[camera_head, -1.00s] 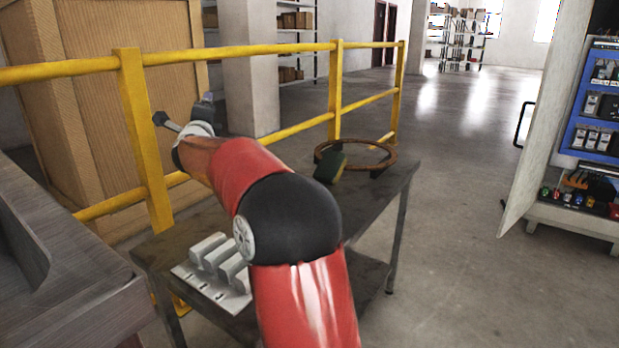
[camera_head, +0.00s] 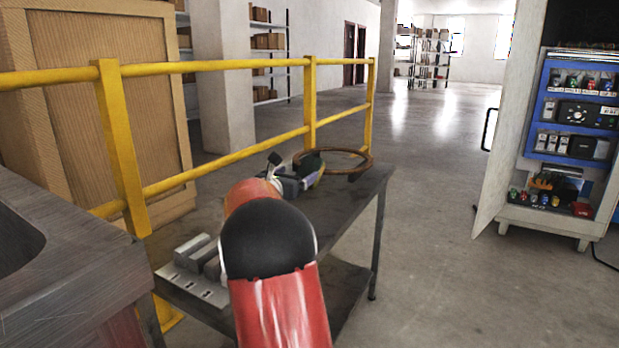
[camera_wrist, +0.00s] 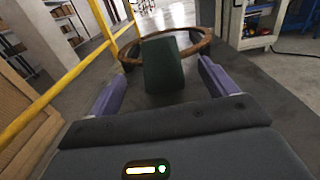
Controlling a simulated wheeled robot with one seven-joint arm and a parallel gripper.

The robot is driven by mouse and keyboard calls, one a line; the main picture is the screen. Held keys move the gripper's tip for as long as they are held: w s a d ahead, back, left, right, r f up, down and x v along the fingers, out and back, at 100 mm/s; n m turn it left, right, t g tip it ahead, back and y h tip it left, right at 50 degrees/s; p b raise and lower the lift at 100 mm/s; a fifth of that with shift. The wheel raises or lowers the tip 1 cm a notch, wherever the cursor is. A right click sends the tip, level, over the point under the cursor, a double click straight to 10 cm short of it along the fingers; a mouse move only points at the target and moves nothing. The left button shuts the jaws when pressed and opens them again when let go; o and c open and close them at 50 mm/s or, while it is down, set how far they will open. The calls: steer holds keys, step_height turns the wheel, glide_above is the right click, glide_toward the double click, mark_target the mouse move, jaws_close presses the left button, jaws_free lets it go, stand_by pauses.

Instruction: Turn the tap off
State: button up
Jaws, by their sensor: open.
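No tap can be made out in either view. The grey counter with a dark basin (camera_head: 18,238) is at the left edge of the head view. My gripper (camera_wrist: 161,72) is open, its two purple-grey fingers apart, low over the dark metal table (camera_head: 345,215). A dark green block, perhaps a sponge (camera_wrist: 163,65), stands between and just beyond the fingertips. I cannot tell whether they touch it. In the head view my gripper (camera_head: 302,180) is small and partly hidden by my red arm.
A brown ring (camera_head: 345,173) lies on the table behind the block. A grey slotted block (camera_head: 190,268) sits at the table's near left. A yellow railing (camera_head: 225,163) runs behind the table. A blue-panelled cabinet (camera_head: 578,115) stands at right. The floor between is clear.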

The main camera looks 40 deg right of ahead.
mark_target(307, 172)
steer(key=shift+f, duration=0.9)
steer(key=x, duration=0.7)
steer(key=shift+w+d+r+p, duration=0.1)
steer(key=shift+d+p, duration=0.15)
steer(key=shift+p, duration=0.15)
steer(key=c, duration=1.1)
steer(key=shift+c, duration=0.2)
step_height(307, 172, up, 20)
steer(key=p, duration=0.6)
